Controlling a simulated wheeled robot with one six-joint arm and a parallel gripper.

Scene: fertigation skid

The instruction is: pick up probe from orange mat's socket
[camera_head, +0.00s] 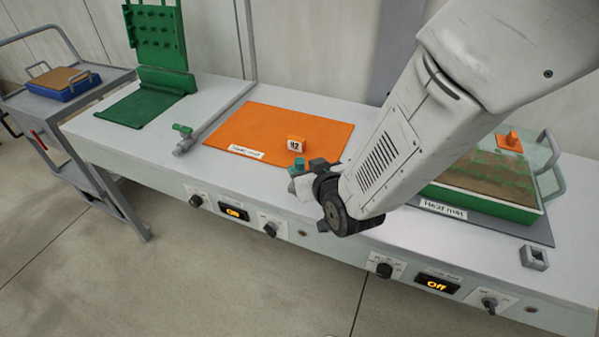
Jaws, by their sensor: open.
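The orange mat (265,118) lies on the white bench, with a white label along its front edge. A small teal-topped piece with a pale body (299,175), which looks like the probe, stands at the mat's front right corner. Its socket is hidden or too small to make out. My gripper (322,178) is at the dark end of my arm, right beside this piece and largely hidden by the wrist. It is open. I cannot tell whether its fingers are around the piece or only beside it.
A green tray (480,203) with a clear cover is at right, near a small grey block (533,257). A pipe with a green valve (183,130) lies left of the mat. Knobs line the bench front.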

